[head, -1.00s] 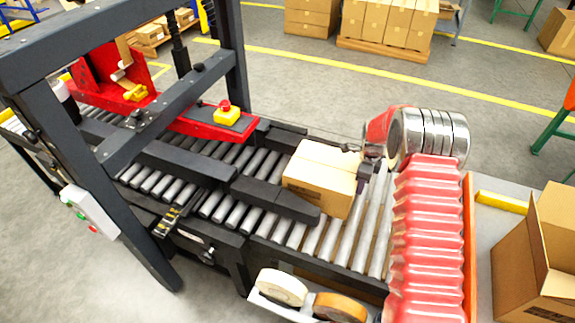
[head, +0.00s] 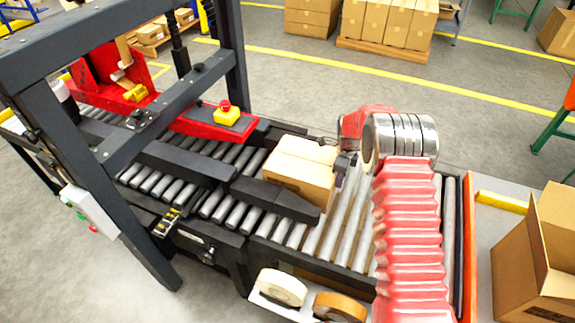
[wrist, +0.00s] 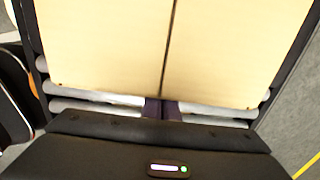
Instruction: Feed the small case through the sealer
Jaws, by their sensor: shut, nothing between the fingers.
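The small case (head: 301,170) is a closed tan carton lying on the infeed rollers, between the dark side guides at the sealer's mouth. My gripper (head: 341,172) is shut and empty at the carton's right-hand face. In the wrist view the carton's top (wrist: 120,45) with its centre seam fills the upper part, and the shut fingertips (wrist: 162,108) are at its near edge, touching or nearly so. The sealer (head: 190,125) has a dark frame and a red head ahead of the carton. My red-sleeved arm hides part of the rollers.
Dark side guides (head: 277,199) narrow the path at the carton's left. A yellow box with a red button (head: 227,114) sits on the red beam. Tape rolls (head: 283,290) hang at the front. Rollers behind the gripper are bare.

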